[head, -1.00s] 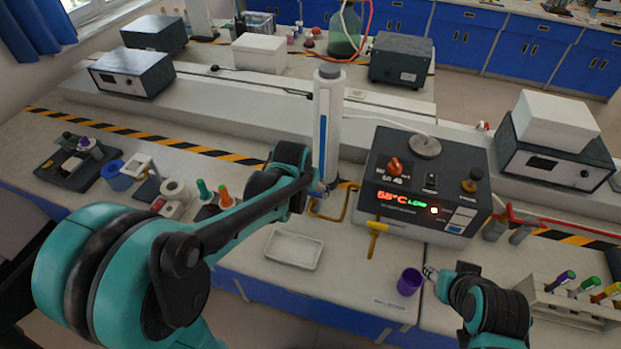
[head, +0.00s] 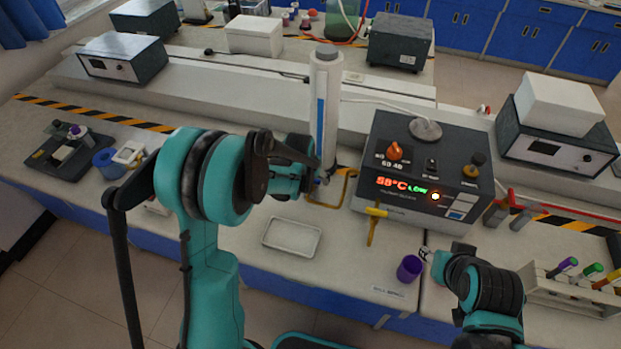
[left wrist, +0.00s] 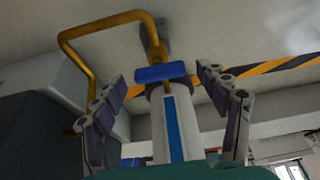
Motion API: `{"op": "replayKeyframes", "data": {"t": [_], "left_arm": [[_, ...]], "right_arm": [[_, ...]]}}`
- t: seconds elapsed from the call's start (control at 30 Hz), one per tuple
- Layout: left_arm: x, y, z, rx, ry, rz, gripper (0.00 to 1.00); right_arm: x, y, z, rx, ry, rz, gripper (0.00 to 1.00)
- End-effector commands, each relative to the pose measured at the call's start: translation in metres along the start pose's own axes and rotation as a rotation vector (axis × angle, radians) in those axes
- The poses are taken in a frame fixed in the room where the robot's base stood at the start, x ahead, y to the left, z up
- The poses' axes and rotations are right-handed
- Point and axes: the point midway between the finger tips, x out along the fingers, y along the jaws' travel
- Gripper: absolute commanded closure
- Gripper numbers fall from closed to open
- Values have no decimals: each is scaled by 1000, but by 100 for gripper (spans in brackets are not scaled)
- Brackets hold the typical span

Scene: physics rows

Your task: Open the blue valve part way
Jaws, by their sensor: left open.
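The blue valve handle (left wrist: 163,72) is a flat bar at the foot of a white column with a blue stripe (left wrist: 172,125), next to a bent brass pipe (left wrist: 100,30). In the head view the white column (head: 325,105) stands upright, and the handle is mostly hidden by my left arm. My left gripper (left wrist: 162,78) is open, with one finger on each side of the handle and visible gaps to both. In the head view my left gripper (head: 312,182) is at the column's foot. My right gripper (head: 428,255) is beside the purple cup (head: 409,268); its jaws are too small to read.
A heater box (head: 425,175) with a lit display stands right of the column, with a yellow tap handle (head: 376,222) at its front. A white tray (head: 292,238) lies in front of the column. A test tube rack (head: 565,297) is at the right.

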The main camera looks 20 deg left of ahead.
Motion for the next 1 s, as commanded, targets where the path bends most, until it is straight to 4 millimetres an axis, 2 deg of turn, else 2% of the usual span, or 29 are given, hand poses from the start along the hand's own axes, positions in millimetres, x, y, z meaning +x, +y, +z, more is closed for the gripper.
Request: {"op": "replayKeyframes", "data": {"t": [0.17,0.27,0.37,0.4,0.73,1.0], "left_arm": [[0,0,0,0,0,0,26],[0,0,0,0,0,0,47],[0,0,0,0,0,0,73],[0,0,0,0,0,0,76],[0,1,0,-31,0,-13,76],[0,2,0,-174,1,-72,76]], "right_arm": [[0,0,0,0,0,0,60],[0,0,0,0,0,0,60],[0,0,0,0,0,0,60],[0,0,0,0,0,0,60],[1,0,1,0,0,0,60],[5,0,4,0,0,0,60]]}}
